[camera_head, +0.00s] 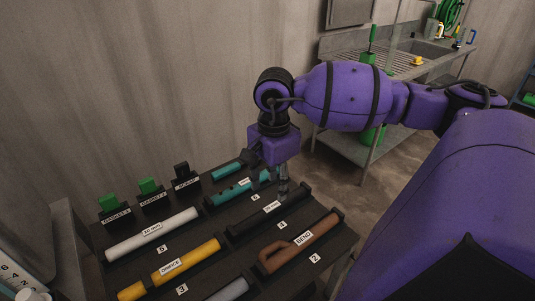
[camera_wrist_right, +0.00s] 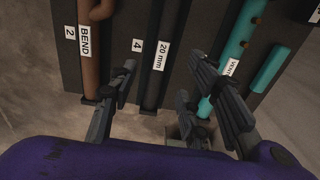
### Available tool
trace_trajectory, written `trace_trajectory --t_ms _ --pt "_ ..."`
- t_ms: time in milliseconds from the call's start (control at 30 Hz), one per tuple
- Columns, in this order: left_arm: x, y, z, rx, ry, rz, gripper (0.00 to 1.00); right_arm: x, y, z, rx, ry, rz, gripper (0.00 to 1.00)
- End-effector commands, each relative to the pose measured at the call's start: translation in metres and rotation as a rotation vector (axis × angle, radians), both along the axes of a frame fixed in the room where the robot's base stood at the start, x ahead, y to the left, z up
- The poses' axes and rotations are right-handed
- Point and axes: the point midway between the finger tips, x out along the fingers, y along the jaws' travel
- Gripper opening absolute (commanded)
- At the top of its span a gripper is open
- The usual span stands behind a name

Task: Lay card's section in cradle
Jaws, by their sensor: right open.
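My right gripper (camera_head: 283,188) is open and points down over the far end of the black section labelled "20 mm" (camera_head: 262,215), numbered 4. In the right wrist view the black section (camera_wrist_right: 165,60) lies between the spread fingers (camera_wrist_right: 168,78); I cannot tell whether they touch it. The brown "BEND" section (camera_head: 303,240), numbered 2, lies in front, and the teal vent section (camera_head: 232,191) lies behind. A white panel with small print (camera_head: 14,272), perhaps the card, is cut off at the lower left. I cannot make out the cradle. My left gripper is not in view.
The dark rack (camera_head: 205,226) also holds a white "10 mm" section (camera_head: 152,234) and a yellow "ORIFICE" section (camera_head: 172,268). Green gasket blocks (camera_head: 149,186) and a black cap (camera_head: 182,171) stand along its back. A metal sink bench (camera_head: 345,151) stands beyond my right arm.

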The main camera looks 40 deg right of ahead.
Motion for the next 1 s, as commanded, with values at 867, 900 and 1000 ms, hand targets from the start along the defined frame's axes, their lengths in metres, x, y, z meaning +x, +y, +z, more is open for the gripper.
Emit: trace_trajectory --t_ms 867,900,1000 --pt "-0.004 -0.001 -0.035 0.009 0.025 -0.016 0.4 0.0 0.0 -0.083 0.001 0.0 0.0 0.44" --pt "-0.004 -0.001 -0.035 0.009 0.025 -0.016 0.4 0.0 0.0 -0.083 0.001 0.0 0.0 0.44" --pt "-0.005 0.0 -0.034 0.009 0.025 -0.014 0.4 0.0 0.0 -0.083 0.001 0.0 0.0 0.44"
